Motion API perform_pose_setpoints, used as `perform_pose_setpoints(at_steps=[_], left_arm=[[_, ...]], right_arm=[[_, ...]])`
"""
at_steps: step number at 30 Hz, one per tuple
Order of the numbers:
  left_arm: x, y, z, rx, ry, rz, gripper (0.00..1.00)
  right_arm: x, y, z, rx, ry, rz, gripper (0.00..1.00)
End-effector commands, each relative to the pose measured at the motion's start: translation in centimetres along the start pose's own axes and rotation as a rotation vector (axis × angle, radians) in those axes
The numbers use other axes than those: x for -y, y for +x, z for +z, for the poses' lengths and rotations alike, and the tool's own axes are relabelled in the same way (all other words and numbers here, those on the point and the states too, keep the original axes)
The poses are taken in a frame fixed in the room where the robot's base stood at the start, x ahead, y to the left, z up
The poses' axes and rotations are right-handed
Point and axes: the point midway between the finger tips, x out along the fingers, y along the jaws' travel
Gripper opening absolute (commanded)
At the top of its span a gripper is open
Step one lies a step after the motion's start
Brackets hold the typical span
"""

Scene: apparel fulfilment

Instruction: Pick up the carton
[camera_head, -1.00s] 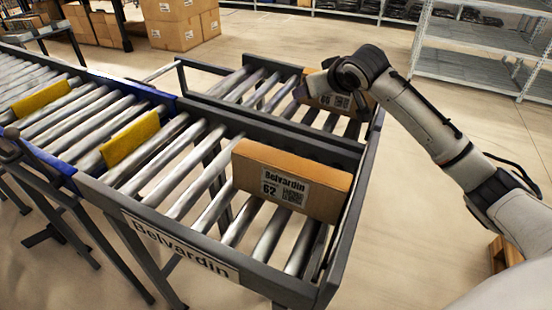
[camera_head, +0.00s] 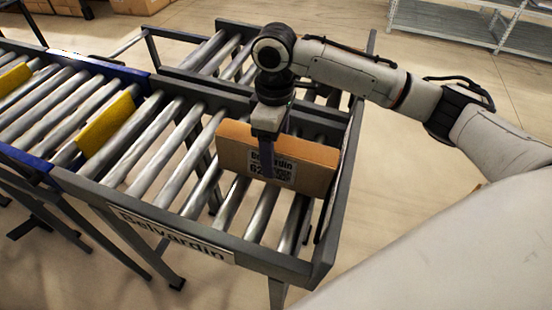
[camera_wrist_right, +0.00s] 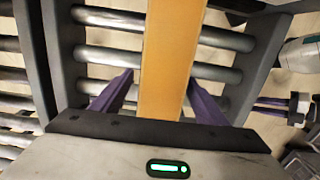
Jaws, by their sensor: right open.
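A brown carton (camera_head: 306,168) with a white Belvardin label stands on edge on the rollers at the right end of the near conveyor lane. My right gripper (camera_head: 268,165) points down over it, with one finger in front of the label. In the right wrist view the carton's narrow top (camera_wrist_right: 168,70) runs between the two fingers of my right gripper (camera_wrist_right: 160,98). The fingers are open, one on each side, with a gap beside each.
The conveyor frame's dark end rail (camera_head: 338,200) stands close to the carton's right side. Yellow dividers (camera_head: 106,124) lie across the rollers at left. A second roller lane lies behind. Grey shelving (camera_head: 450,25) stands at the back right.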

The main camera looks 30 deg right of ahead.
Motion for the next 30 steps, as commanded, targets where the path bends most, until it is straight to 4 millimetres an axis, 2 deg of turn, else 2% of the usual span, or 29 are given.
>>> perform_pose_setpoints(at_steps=[4, 12, 21, 23, 30], left_arm=[[0.0, 0.1, 0.0, -0.001, 0.001, 0.000, 0.31], [0.0, 0.3, 0.1, -0.001, 0.003, 0.001, 0.31], [-0.1, 0.3, 0.1, -0.001, 0.004, 0.002, 0.31], [-0.1, 0.3, 0.1, -0.001, 0.004, 0.002, 0.31], [-0.1, 0.3, 0.1, -0.002, 0.004, 0.003, 0.31]], right_arm=[[0.0, 1.1, 0.0, 0.000, 0.001, 0.001, 0.67], [0.2, 5.0, 0.1, -0.001, 0.002, 0.001, 0.67], [0.2, 5.5, 0.1, -0.003, 0.001, 0.002, 0.67], [0.2, 5.5, 0.1, -0.003, 0.001, 0.002, 0.60], [0.2, 5.5, 0.1, -0.003, 0.001, 0.002, 0.20]])
